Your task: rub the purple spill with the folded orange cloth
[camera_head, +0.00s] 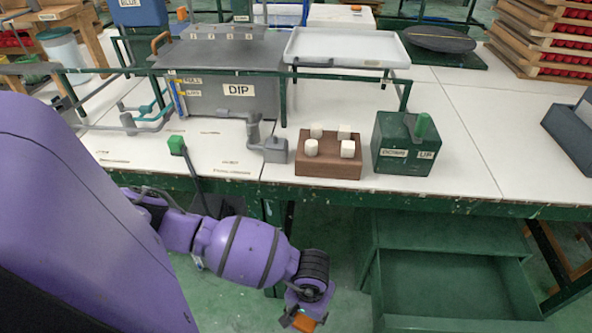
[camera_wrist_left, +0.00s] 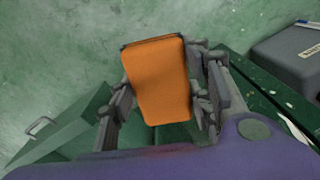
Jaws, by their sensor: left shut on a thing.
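The folded orange cloth (camera_head: 304,322) is in my left gripper (camera_head: 300,314), low in front of the bench in the head view. The left wrist view shows the cloth (camera_wrist_left: 158,80) as a flat orange block between the two fingers of my left gripper (camera_wrist_left: 163,92), which is shut on it. Green floor lies behind the cloth there. I see no purple spill in either view. My right gripper is not in view.
A white tray (camera_head: 345,48) lies on a raised green frame. On the bench (camera_head: 480,150) stand a brown block (camera_head: 328,168) with white pegs and a green box (camera_head: 400,158) marked UP. An open green drawer (camera_head: 455,290) juts out below at right.

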